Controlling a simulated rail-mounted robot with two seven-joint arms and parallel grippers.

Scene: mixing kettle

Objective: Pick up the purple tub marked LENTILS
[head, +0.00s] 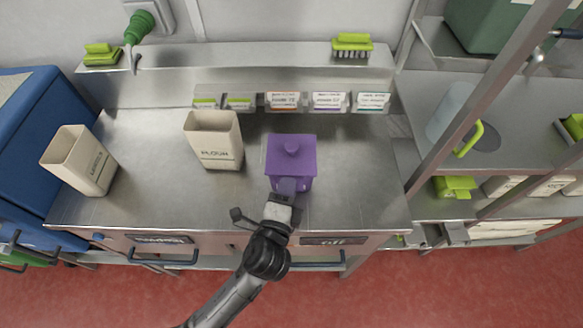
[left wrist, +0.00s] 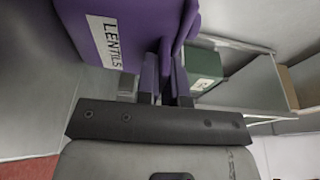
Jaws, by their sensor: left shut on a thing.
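The purple tub (head: 291,155) has a lid with a round knob and is at the right part of the steel counter. In the left wrist view the tub (left wrist: 135,22) shows its white LENTILS label (left wrist: 106,42). My left gripper (head: 287,187) is at the tub's near side. In the left wrist view its fingers (left wrist: 165,84) are shut on a purple part of the tub, which they partly hide. I cannot tell whether the tub's base touches the counter. My right gripper is not in view.
A cream FLOUR tub (head: 214,141) stands left of the purple tub, and another cream tub (head: 79,160) stands at the left end. Labelled holders (head: 283,101) line the counter's back. A slanting metal post (head: 485,100) is at the right.

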